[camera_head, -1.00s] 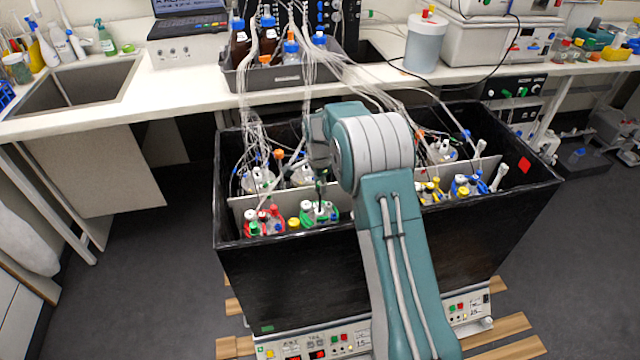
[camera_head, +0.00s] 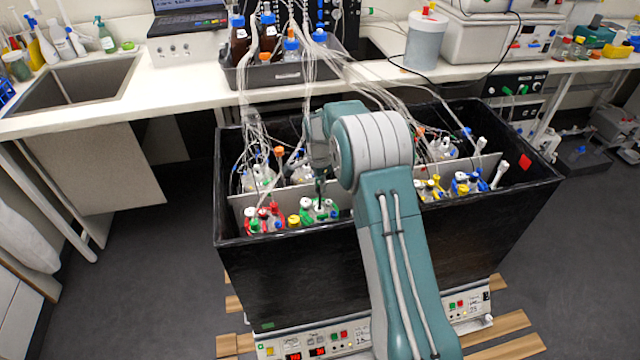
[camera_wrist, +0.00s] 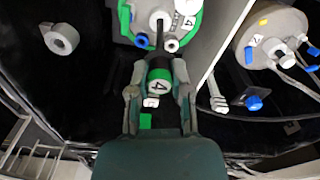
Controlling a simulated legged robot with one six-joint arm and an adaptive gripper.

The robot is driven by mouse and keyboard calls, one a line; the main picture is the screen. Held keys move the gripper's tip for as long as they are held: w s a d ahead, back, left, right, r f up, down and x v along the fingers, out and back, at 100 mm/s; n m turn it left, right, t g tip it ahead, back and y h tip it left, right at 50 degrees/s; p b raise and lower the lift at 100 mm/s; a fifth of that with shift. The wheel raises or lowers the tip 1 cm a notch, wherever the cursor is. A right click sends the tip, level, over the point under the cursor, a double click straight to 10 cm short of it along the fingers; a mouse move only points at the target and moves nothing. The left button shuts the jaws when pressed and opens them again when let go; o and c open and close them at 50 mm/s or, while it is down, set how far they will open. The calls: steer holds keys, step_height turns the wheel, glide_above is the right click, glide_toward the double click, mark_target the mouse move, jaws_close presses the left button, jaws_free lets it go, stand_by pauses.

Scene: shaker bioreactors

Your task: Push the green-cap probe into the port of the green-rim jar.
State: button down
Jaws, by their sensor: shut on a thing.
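My gripper (camera_wrist: 158,90) is shut on the green-cap probe (camera_wrist: 159,76), whose cap has a green band and a label reading 4. Its dark shaft points at the lid of the green-rim jar (camera_wrist: 193,30) in the wrist view. The shaft end overlaps the lid near a white port; whether it is inside the port I cannot tell. The lid also bears a label 4 and several fittings. In the head view the green-rim jar (camera_head: 333,213) stands in the front row of the black box, below my gripper (camera_head: 319,184).
A red-rim jar (camera_head: 252,226) and a yellow cap (camera_head: 294,221) sit left of the green-rim jar in the black box (camera_head: 300,270). A pale divider (camera_head: 240,203) runs behind the front row. Yellow and blue jars stand to the right. Tubes hang over the back row.

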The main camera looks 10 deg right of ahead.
mark_target(320, 198)
steer(key=shift+f, duration=3.9)
stand_by(4.1)
